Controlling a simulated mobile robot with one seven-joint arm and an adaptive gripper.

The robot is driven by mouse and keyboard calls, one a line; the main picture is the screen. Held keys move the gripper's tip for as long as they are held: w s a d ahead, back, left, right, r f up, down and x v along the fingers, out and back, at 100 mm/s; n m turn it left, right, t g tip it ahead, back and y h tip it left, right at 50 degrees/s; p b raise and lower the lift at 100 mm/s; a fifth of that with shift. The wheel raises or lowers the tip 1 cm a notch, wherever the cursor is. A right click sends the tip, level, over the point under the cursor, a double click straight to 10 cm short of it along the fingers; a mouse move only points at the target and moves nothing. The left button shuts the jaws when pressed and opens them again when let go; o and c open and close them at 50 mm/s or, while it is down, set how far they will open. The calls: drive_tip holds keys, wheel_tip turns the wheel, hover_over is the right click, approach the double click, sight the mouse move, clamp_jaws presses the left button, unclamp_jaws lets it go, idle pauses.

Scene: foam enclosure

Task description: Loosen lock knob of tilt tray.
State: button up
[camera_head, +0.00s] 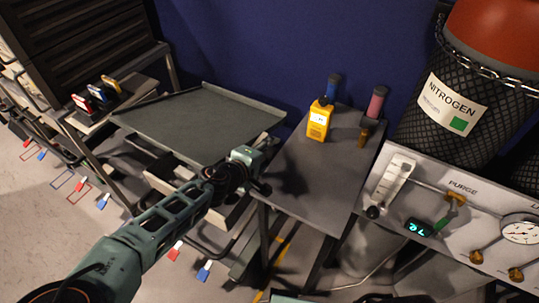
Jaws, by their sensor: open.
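The tilt tray (195,118) is a flat dark grey-green tray with a low rim, left of the middle in the head view. My arm reaches in from the lower left. My gripper (261,187) is in front of the tray's right front corner, beside the left edge of the grey side table. It is open, with nothing visible between its fingers. The lock knob cannot be made out. The area beneath the tray's front right is partly hidden by my arm.
A purge panel (455,213) with valves and a gauge stands at right, below a nitrogen cylinder (447,110). Red and blue tags hang at lower left.

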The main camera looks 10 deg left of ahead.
sight(270, 154)
wheel_tip(270, 154, up, 9)
idle(0.3)
drive_tip(key=shift+f, duration=0.15)
